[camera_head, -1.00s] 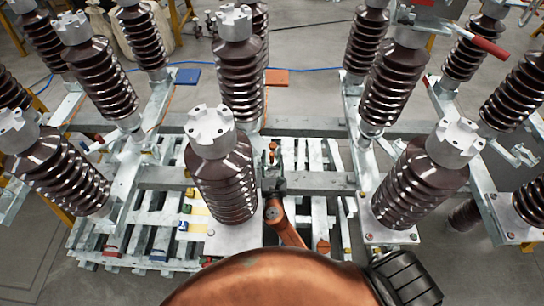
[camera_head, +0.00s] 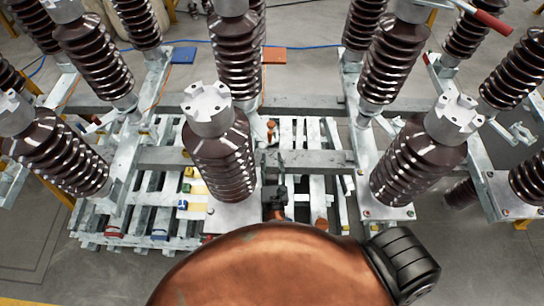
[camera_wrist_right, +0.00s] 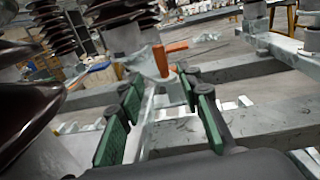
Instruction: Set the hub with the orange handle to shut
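The orange handle (camera_head: 271,130) shows small in the head view, beyond my right gripper and right of the front middle insulator. In the right wrist view it (camera_wrist_right: 160,61) is an upright orange piece with a second orange piece (camera_wrist_right: 177,47) slanting to the right, on a grey fitting. I cannot tell the hub's setting. My right gripper (camera_head: 272,170) is short of the handle. In the right wrist view its green-padded fingers (camera_wrist_right: 162,84) are spread, with nothing between them and the handle ahead. My left gripper is not in view.
Brown ribbed insulators stand on both sides, the nearest (camera_head: 221,155) just left of my right gripper. Grey steel beams (camera_head: 318,160) cross below it. Slatted pallets (camera_head: 130,205) lie underneath. An orange block (camera_head: 274,55) and a blue block (camera_head: 184,55) lie on the floor behind.

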